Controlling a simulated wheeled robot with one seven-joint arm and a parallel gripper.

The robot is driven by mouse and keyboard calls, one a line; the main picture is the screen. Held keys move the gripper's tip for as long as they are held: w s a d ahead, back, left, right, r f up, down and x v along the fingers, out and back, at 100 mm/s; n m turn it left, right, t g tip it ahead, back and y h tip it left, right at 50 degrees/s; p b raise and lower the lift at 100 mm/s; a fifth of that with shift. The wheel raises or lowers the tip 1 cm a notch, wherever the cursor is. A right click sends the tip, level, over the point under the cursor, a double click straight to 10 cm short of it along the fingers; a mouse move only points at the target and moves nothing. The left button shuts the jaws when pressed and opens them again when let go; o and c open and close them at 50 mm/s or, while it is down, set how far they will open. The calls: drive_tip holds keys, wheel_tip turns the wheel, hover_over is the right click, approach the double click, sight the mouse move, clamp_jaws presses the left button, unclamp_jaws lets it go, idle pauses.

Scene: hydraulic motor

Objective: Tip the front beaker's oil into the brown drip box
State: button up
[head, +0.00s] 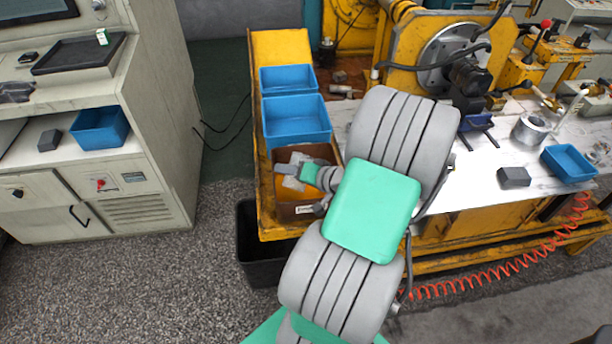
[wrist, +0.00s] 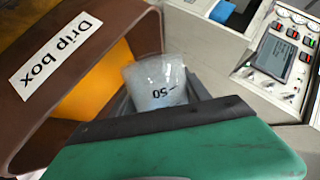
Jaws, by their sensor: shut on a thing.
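The brown drip box (head: 295,210) stands at the left end of the yellow bench in the head view. In the wrist view its brown wall (wrist: 85,50) fills the left side, with its label reading upside down. My gripper (head: 287,171) is over the box. In the wrist view my gripper (wrist: 165,104) is shut on a clear beaker (wrist: 155,78), whose "50" mark also reads upside down. The beaker is beside the box wall in that view. Its lower part is hidden by the gripper. I cannot tell its exact tilt or whether oil is in it.
Blue bins (head: 297,120) stand directly behind the drip box. A black bin (head: 260,245) is on the floor below the bench end. A grey cabinet (head: 130,150) stands at the left, with open floor between. Machine parts crowd the bench right of my arm.

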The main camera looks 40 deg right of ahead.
drive_tip(key=shift+f+n+b, duration=0.3)
drive_tip(key=shift+f+b, duration=0.05)
drive_tip(key=shift+b, duration=0.35)
drive_tip(key=shift+r+h, duration=0.2)
drive_tip(key=shift+h, duration=0.1)
drive_tip(key=shift+f, duration=0.1)
drive_tip(key=b, duration=0.1)
drive_tip(key=n+t+b, duration=0.1)
drive_tip(key=b, duration=0.1)
drive_tip(key=shift+d+f+h, duration=0.2)
drive_tip(key=shift+f+h, duration=0.1)
drive_tip(key=shift+f, duration=0.1)
drive_tip(key=n+b, duration=0.1)
drive_tip(key=b, duration=0.2)
drive_tip(key=n+t+h+b, duration=0.1)
drive_tip(key=b, duration=0.3)
drive_tip(key=shift+w+d+t, duration=0.2)
drive_tip(key=shift+d+t, duration=0.1)
drive_tip(key=shift+d, duration=0.05)
drive_tip(key=shift+f, duration=0.1)
